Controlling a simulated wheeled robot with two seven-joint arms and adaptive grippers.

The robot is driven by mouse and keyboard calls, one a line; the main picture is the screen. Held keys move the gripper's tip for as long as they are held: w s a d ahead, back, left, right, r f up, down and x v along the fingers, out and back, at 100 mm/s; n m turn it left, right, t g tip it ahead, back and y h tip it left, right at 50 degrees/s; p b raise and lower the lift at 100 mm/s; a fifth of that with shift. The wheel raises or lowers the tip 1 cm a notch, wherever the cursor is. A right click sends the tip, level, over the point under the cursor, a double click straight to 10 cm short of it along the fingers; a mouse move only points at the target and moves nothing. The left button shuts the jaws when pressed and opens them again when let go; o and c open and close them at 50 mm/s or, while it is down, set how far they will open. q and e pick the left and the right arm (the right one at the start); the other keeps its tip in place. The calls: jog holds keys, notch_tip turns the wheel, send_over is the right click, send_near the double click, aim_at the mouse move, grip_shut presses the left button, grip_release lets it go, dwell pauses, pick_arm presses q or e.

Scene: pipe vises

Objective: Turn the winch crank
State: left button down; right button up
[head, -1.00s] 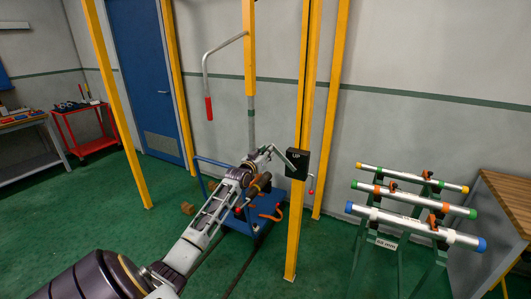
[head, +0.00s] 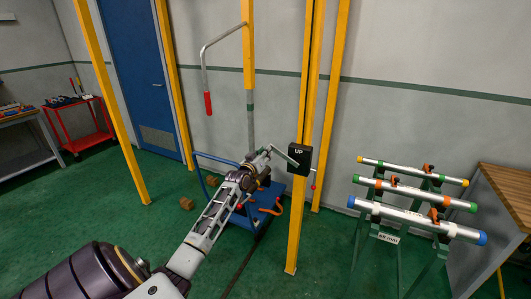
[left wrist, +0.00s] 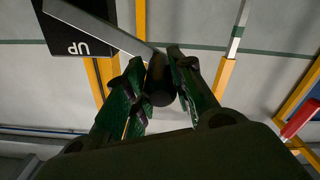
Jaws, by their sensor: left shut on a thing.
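The winch box (head: 300,157) is black, marked UP, and mounted on a yellow post. Its silver crank arm (head: 284,154) slants up and left from the box in the head view. My left gripper (head: 267,151) is at the outer end of this arm. In the left wrist view the gripper (left wrist: 160,85) has its green-lined fingers on either side of the dark crank handle (left wrist: 159,72), shut on it. The crank arm (left wrist: 100,27) runs from the handle to the box (left wrist: 82,44), which appears upside down there. My right gripper is not in view.
A lever with a red grip (head: 208,103) hangs left of the central yellow post. A blue cart (head: 249,222) stands behind my left arm. At right, a green rack (head: 406,236) holds pipes beside a wooden-topped bench (head: 515,198). Yellow posts stand around the winch.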

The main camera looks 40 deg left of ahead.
pick_arm(q)
jog(key=d+f+n+b, duration=0.2)
jog(key=f+n+b, duration=0.3)
jog(key=f+n, duration=0.2)
jog(key=d+f+n+b, duration=0.2)
jog(key=f+n+b, duration=0.2)
jog(key=f+n, duration=0.4)
jog(key=shift+w+f+b, duration=0.35)
jog(key=shift+w+f, duration=0.05)
jog(key=shift+f, duration=1.3)
jog(key=c, duration=1.5)
grip_release()
jog(key=o, duration=0.3)
jog(key=shift+a+r, duration=0.1)
jog(key=shift+o, duration=0.2)
jog(key=v, duration=1.2)
jog(key=shift+r, duration=0.15)
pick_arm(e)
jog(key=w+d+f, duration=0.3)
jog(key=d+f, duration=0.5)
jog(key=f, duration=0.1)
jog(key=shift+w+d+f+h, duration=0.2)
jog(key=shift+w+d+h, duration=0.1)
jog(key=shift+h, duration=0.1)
